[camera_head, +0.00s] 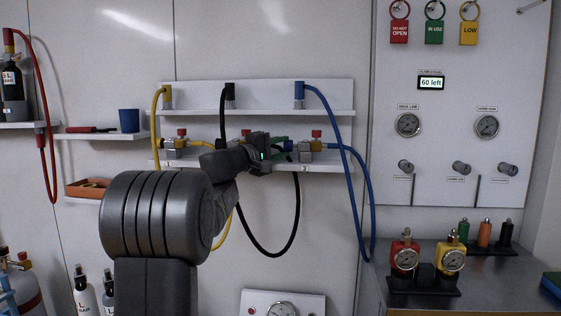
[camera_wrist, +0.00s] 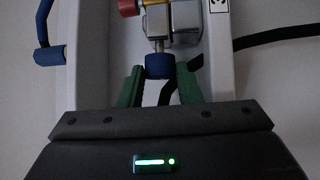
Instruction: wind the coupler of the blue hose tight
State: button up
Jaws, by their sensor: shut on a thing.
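The gripper also shows in the head view (camera_head: 282,146), reaching from the left at the lower shelf. The metal valve block (camera_head: 304,148) has a red knob (camera_head: 316,134) on top. The blue hose (camera_head: 343,140) runs from a blue fitting (camera_head: 299,90) on the upper shelf, loops down at the right and comes back to the right side of this valve. A dark stretch of hose lies by the held collar. I cannot tell how tight the collar is.
A black hose (camera_head: 268,254) hangs in a loop below the lower shelf. A yellow hose (camera_head: 155,120) leads to valve 1 (camera_head: 175,149) at left. A gauge panel (camera_head: 450,130) and a bench (camera_head: 400,298) with gauges stand at right.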

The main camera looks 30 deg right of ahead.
jog(key=shift+f+b, duration=0.1)
jog(key=shift+b, duration=0.5)
jog(key=o, duration=1)
jog(key=p, duration=0.3)
jog(key=shift+r, duration=0.35)
jog(key=y+p, duration=0.1)
jog(key=p, duration=0.4)
jog(key=n+p, duration=0.1)
jog(key=p, duration=0.3)
jog(key=shift+r+n+y+p, duration=0.3)
jog(key=shift+y+p, duration=0.05)
jog(key=shift+y, duration=0.05)
jog(key=y+p, duration=0.1)
jog(key=p, duration=0.6)
jog(key=n+g+y+p, duration=0.1)
jog(key=p, duration=0.7)
jog(key=shift+r+n, duration=0.3)
